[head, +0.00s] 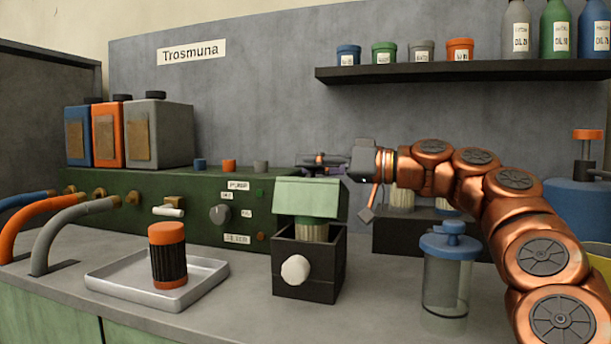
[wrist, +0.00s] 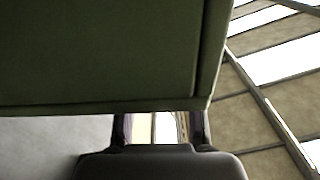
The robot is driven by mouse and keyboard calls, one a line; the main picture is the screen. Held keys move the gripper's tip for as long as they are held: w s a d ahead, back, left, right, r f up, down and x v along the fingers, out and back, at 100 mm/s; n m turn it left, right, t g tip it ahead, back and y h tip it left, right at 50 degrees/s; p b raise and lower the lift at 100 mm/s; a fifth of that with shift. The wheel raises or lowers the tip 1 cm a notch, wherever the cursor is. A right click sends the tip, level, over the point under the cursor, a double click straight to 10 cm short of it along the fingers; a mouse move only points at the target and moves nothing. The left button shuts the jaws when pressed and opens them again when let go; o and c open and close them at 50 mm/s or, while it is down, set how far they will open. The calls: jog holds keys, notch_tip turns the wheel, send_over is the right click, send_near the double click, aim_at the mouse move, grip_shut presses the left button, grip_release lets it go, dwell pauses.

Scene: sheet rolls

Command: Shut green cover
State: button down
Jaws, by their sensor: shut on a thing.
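The green cover (head: 309,197) stands tilted above a black box (head: 309,270) in the middle of the counter, with a gap beneath it. A pale ribbed roll (head: 312,229) shows in that gap, its upper part hidden by the cover. My gripper (head: 308,162) reaches in from the right, just above the cover's upper edge. In the wrist view the cover (wrist: 105,50) fills the upper left, and my gripper (wrist: 160,127) is at its lower edge. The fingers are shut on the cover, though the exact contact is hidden.
A white knob (head: 295,269) sticks out of the box front. At left, a metal tray (head: 112,278) holds an orange and black roll (head: 167,255). A lidded clear jar (head: 446,283) stands at right, below my arm. A green control panel (head: 205,232) runs behind.

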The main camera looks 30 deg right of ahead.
jog(key=shift+s+a+f+b, duration=0.3)
jog(key=shift+s+a+b, duration=0.05)
jog(key=shift+s+a, duration=0.05)
jog(key=c, duration=0.8)
grip_release()
jog(key=shift+o, duration=0.2)
jog(key=v, duration=0.7)
jog(key=shift+s+d, duration=0.2)
